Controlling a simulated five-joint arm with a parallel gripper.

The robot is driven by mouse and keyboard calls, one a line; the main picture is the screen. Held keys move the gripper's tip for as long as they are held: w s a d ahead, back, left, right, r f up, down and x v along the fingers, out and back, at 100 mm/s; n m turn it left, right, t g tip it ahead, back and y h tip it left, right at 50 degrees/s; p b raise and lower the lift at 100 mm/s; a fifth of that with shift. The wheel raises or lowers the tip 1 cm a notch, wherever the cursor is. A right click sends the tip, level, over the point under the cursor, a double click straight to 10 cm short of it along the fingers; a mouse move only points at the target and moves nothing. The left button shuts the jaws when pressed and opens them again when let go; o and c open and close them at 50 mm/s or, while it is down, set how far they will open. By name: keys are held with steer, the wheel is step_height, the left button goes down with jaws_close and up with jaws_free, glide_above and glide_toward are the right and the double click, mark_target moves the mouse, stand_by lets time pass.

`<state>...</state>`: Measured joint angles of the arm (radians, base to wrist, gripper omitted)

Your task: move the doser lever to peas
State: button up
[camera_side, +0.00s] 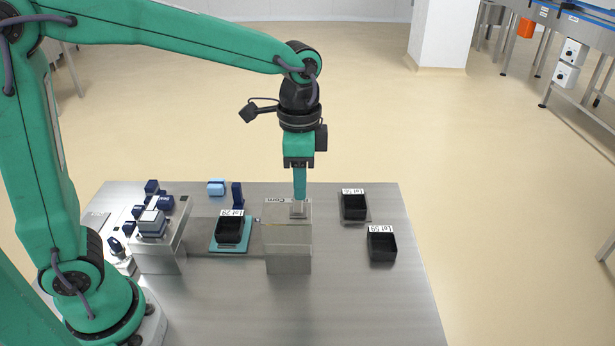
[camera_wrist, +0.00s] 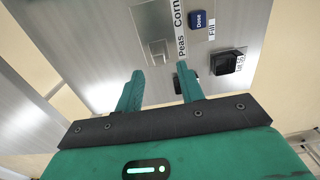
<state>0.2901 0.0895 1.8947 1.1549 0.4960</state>
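The doser is a steel box (camera_side: 288,246) in the middle of the table, with a Corn label on its top edge. In the wrist view, Corn (camera_wrist: 178,12) and Peas (camera_wrist: 181,45) labels lie along one side of its top. A small pale metal piece (camera_wrist: 158,50), seemingly the lever, stands beside the Peas label. My gripper (camera_side: 299,201) points straight down just over the doser top. In the wrist view my gripper (camera_wrist: 160,68) has its two fingers apart, with the metal piece seen beyond the gap. I cannot tell whether the fingers touch it.
A blue Dose button (camera_wrist: 198,19) and a Fill label are near the lever. Black trays (camera_side: 354,207) and (camera_side: 382,246) stand right of the doser; another tray (camera_side: 230,230) sits on a teal plate at left. The sealer (camera_side: 158,240) is farther left. The front table is clear.

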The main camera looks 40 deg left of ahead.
steer(key=shift+r, duration=1.5)
steer(key=shift+a, duration=0.1)
steer(key=shift+s+a+r, duration=0.25)
steer(key=shift+s+a, duration=0.1)
steer(key=s+a+n+t, duration=0.5)
steer(key=s+a+n, duration=0.4)
steer(key=s, duration=0.4)
steer(key=shift+s+a+t, duration=0.3)
steer(key=shift+a, duration=0.25)
stand_by(0.7)
